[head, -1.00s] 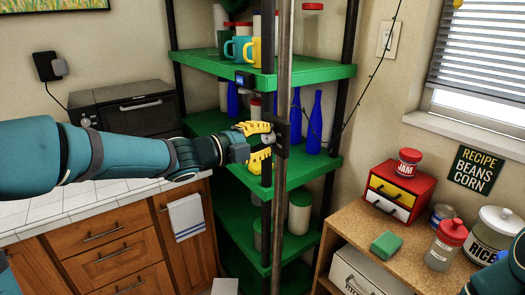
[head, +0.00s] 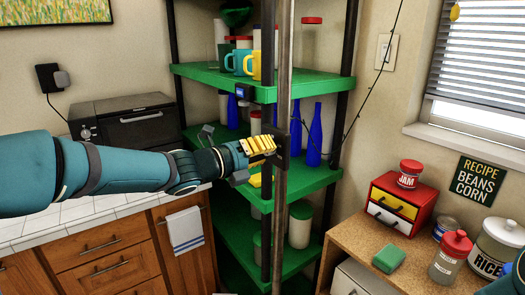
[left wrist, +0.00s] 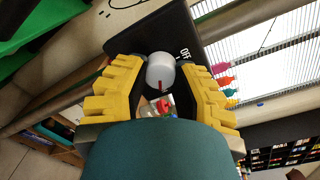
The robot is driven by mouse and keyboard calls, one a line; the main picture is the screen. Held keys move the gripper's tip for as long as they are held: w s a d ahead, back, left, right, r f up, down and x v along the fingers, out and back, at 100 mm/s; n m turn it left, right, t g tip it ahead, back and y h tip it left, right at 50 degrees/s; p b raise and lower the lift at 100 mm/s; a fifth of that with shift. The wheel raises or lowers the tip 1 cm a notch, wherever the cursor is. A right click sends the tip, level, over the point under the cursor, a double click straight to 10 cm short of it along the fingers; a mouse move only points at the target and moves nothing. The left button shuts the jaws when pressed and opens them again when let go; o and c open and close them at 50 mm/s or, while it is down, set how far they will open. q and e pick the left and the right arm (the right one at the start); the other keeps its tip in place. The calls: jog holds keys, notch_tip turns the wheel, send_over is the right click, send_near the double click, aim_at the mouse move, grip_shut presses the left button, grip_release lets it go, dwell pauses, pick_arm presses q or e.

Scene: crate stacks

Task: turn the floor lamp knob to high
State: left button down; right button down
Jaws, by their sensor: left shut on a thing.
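The lamp knob (left wrist: 160,70) is a small pale round knob with a red mark, on a black plate (left wrist: 178,28) in the left wrist view. The letters "OFF" show on the plate to the right of the knob. My left gripper (left wrist: 158,78) has its yellow fingers on either side of the knob and is shut on it. In the head view the left gripper (head: 264,160) is at the black control box (head: 283,148) on the grey lamp pole (head: 283,90), and its fingers hide the knob. My right gripper is out of view.
Green shelves (head: 320,80) with mugs and blue bottles (head: 314,135) stand right behind the pole. A tiled counter with a dark oven (head: 135,118) is at left. A wooden table (head: 350,225) with a small drawer box (head: 400,200) and jars is at right.

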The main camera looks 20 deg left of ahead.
pick_arm(q)
jog(key=shift+m, duration=0.4)
jog(key=c, duration=0.7)
grip_release()
jog(key=shift+d, duration=0.1)
jog(key=shift+o, duration=0.2)
jog(key=v, duration=1.2)
